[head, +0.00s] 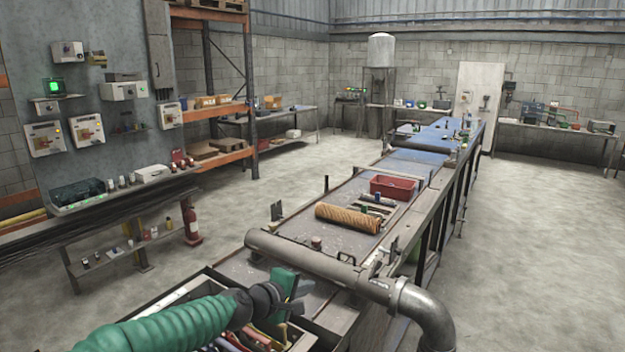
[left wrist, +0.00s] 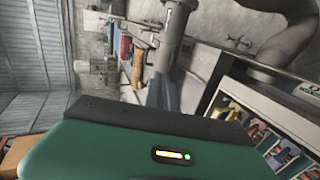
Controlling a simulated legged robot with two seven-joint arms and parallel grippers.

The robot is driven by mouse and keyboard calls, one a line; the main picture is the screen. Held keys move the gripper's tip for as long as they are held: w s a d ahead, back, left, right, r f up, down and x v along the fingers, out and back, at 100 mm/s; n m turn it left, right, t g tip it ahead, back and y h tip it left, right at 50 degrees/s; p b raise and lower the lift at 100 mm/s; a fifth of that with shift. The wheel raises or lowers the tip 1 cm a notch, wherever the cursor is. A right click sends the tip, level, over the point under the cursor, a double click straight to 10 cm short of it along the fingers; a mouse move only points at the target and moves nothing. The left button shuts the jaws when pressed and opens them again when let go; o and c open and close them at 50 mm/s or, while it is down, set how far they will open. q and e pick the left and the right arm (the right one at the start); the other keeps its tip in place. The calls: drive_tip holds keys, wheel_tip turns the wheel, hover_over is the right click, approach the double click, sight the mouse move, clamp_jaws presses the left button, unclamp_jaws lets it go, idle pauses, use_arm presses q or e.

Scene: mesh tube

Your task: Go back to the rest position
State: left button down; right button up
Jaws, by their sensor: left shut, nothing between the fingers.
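My left gripper (head: 292,304) is at the end of the green-sleeved arm in the lower middle of the head view. It is shut and empty, above the tool tray (head: 190,290) at the near end of the bench. A tan mesh tube (head: 348,218) lies across the bench, well beyond the gripper and apart from it. In the left wrist view the green gripper housing fills the bottom, and the mesh tube (left wrist: 137,68) shows small beyond it. My right gripper is in neither view.
A thick grey pipe (head: 310,262) crosses the bench between gripper and tube, with an elbow (head: 415,300) at the right. A red bin (head: 396,188) sits behind the tube. Shelves and a panel stand at left. The floor at right is clear.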

use_arm(q)
drive_tip(key=s+a+f+m+g+y, duration=0.25)
drive_tip(key=s+f+m, duration=0.25)
drive_tip(key=s+f, duration=0.5)
drive_tip(key=s+a+f+m+g+y, duration=0.1)
drive_tip(key=s+a+f+m+g, duration=0.1)
drive_tip(key=s+a, duration=0.3)
drive_tip(key=s+a+f+m+g+y, duration=0.1)
drive_tip(key=s+a+f, duration=0.3)
drive_tip(key=s, duration=0.8)
drive_tip(key=s+a+f+m+g+y, duration=0.2)
drive_tip(key=s+a, duration=0.4)
drive_tip(key=s, duration=0.3)
drive_tip(key=shift+s+a+f+m+g+y, duration=0.25)
drive_tip(key=shift+f+m+g+y, duration=0.1)
drive_tip(key=shift+f+m, duration=0.2)
drive_tip(key=shift+w, duration=0.15)
